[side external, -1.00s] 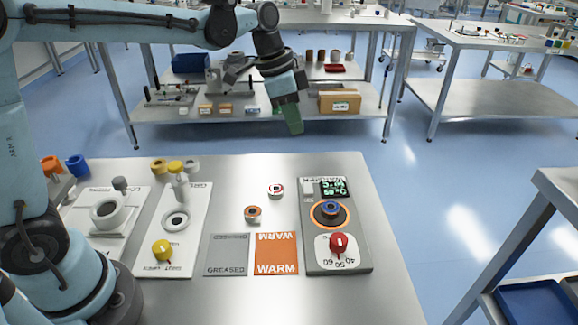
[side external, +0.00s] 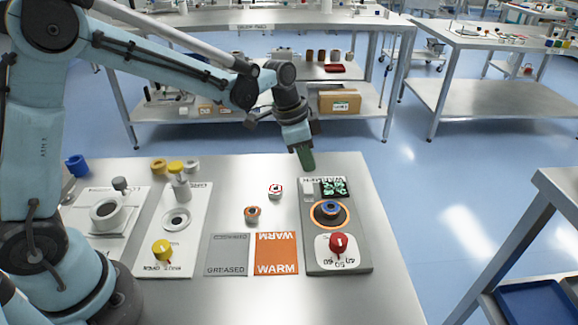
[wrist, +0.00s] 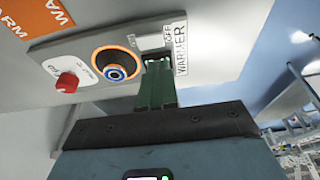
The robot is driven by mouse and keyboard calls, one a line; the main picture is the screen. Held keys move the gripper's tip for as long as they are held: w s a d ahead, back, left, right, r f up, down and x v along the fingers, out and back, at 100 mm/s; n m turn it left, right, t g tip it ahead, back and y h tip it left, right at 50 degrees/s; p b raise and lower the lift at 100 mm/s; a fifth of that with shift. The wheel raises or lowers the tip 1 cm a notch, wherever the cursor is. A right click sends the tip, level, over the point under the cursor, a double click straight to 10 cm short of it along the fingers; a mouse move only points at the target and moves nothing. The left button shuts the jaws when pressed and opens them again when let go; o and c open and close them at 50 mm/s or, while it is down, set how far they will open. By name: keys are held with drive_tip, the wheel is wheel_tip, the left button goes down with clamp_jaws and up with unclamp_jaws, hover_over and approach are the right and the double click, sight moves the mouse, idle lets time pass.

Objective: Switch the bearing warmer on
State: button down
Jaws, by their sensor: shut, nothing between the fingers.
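The bearing warmer (side external: 350,258) is a grey panel at the right of the bench. It has a white switch (side external: 309,188) at its back left, a display with green digits (side external: 334,188), a bearing with a blue centre (side external: 329,207) on an orange-ringed seat, and a red knob (side external: 339,243). In the wrist view the switch (wrist: 150,42) shows beside the word OFF. My gripper (side external: 308,166) has green fingers, shut and empty, above the warmer's back edge. In the wrist view its fingertips (wrist: 158,66) are close to the switch and cover part of the display; contact cannot be told.
An orange WARM mat (side external: 276,250) and a grey GREASED mat (side external: 228,264) lie left of the warmer. A white panel with a yellow knob (side external: 162,248) is farther left.

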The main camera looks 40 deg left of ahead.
sight(311, 189)
drive_tip(key=shift+f, duration=2.05)
drive_tip(key=shift+w+a+f, duration=0.1)
drive_tip(key=shift+f, duration=0.05)
drive_tip(key=shift+s+d+r, duration=0.2)
drive_tip(key=shift+s+d, duration=0.4)
drive_tip(key=w+a+v, duration=0.1)
drive_tip(key=w+v, duration=0.1)
drive_tip(key=v, duration=1.1)
drive_tip(key=shift+w+r, duration=0.2)
drive_tip(key=shift+r, duration=0.35)
